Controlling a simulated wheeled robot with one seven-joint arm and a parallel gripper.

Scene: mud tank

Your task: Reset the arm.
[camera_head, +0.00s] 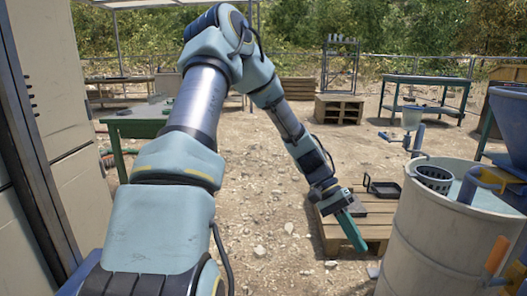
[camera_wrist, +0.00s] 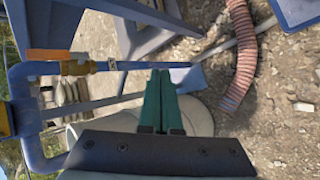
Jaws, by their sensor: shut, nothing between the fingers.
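My gripper (camera_head: 354,236) hangs at the lower end of my bent arm, tilted down, in the head view. It is in front of a low wooden pallet (camera_head: 375,227) and to the left of a large pale tank (camera_head: 432,248). The two green fingers are pressed together and empty. They also show side by side in the wrist view (camera_wrist: 161,88), over a pale rounded surface and ground below.
In the wrist view, a blue pipe with an orange-handled valve (camera_wrist: 55,55) is at left and a ribbed hose (camera_wrist: 241,60) at right. A black tray (camera_head: 384,190) lies on the pallet. A green table (camera_head: 140,122) stands behind my arm. Gravelly ground is open in the middle.

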